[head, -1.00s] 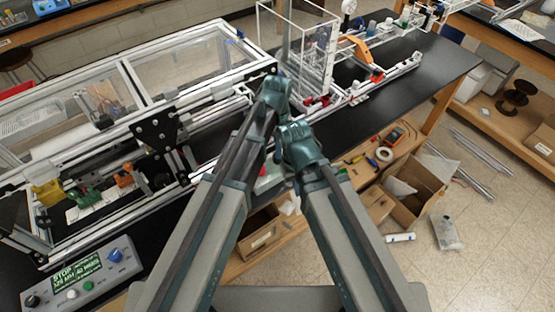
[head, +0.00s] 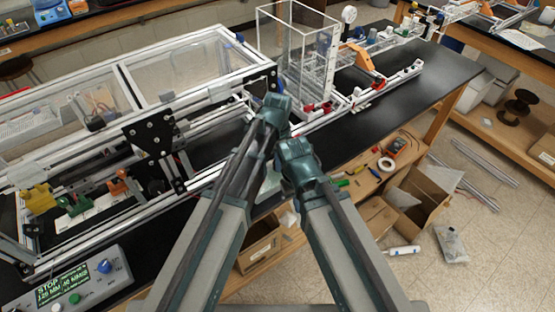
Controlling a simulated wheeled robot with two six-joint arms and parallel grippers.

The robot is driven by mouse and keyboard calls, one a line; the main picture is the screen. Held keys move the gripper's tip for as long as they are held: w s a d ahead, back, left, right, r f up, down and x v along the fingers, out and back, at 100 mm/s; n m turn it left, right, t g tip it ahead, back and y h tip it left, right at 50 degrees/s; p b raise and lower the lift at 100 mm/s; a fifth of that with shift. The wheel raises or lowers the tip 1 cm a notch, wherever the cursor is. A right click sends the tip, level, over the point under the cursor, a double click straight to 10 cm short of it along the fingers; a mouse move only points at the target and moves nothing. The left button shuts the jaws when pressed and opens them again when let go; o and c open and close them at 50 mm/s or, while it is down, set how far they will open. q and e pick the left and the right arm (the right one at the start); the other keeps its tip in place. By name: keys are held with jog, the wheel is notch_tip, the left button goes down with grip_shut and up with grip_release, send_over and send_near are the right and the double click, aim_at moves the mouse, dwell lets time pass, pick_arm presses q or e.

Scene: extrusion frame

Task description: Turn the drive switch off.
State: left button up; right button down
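A grey control box (head: 30,300) sits at the bottom left, partly cut off by the picture's lower edge. It has a green lit display (head: 62,285) whose top line reads STOP, a blue knob (head: 104,266), a green button (head: 74,298) and a white button (head: 57,307). I cannot tell which control, if any, is the drive switch. My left gripper (head: 278,103) is in front of the frame's right end, far from the box. My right gripper (head: 295,148) is just below and right of it. The fingers of both are too unclear to read.
The aluminium extrusion frame (head: 190,73) with clear panels fills the left of the black bench (head: 420,95). Yellow, green and orange clamps stand in its near left part. A clear enclosure (head: 300,45) stands beyond my grippers. Open cardboard boxes (head: 425,190) are at the lower right.

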pick_arm(q)
grip_shut()
jog(key=shift+n, duration=0.3)
jog(key=n, duration=0.3)
jog(key=shift+n, duration=0.4)
jog(key=n, duration=0.3)
jog(key=shift+n, duration=0.4)
jog(key=n, duration=0.5)
jog(key=shift+n, duration=2.3)
